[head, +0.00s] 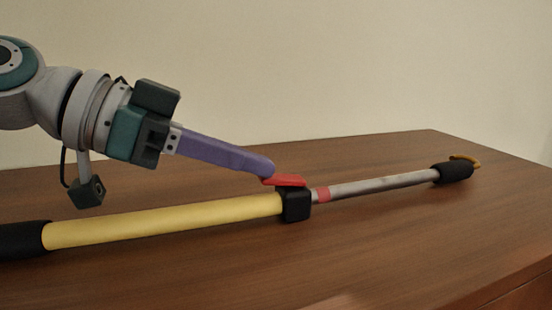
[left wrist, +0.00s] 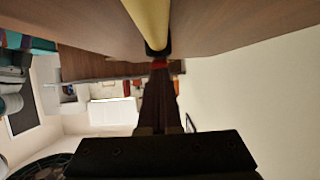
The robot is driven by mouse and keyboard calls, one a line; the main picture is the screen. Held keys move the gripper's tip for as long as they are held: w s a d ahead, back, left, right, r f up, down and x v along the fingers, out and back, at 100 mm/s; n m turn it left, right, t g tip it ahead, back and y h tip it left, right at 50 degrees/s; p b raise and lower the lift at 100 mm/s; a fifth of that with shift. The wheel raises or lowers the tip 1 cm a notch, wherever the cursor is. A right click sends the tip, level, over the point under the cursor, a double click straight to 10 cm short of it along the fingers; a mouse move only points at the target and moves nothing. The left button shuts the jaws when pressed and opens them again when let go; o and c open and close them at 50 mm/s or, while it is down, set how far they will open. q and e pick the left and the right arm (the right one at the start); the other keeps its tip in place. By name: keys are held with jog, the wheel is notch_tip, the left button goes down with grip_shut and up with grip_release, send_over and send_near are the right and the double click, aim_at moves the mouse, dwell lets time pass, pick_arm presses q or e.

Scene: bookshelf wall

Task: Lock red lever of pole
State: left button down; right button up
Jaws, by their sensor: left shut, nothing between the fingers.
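A telescopic pole lies on the wooden table in the head view, with a thick yellow tube (head: 165,220), a thin metal tube (head: 380,185) and a black clamp collar (head: 294,205) between them. The red lever (head: 288,180) lies nearly flat along the top of the collar. My left gripper (head: 268,170) is shut and empty, its purple fingers angled down with their tips at the left end of the lever, seemingly touching it. In the left wrist view, the yellow tube (left wrist: 150,22) runs to the dark collar, and a bit of red lever (left wrist: 160,65) shows at the fingertips. My right gripper is out of view.
The brown table (head: 400,255) is clear around the pole. A black foam grip (head: 20,240) is at the pole's left end, and a black end with a yellow hook (head: 465,158) at its right. A plain wall (head: 380,65) stands behind.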

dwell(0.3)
pick_arm(q)
jog(key=shift+w+d+r+p, duration=0.15)
jog(key=shift+d, duration=0.2)
jog(key=shift+w+d+r+p, duration=0.15)
jog(key=shift+d, duration=0.2)
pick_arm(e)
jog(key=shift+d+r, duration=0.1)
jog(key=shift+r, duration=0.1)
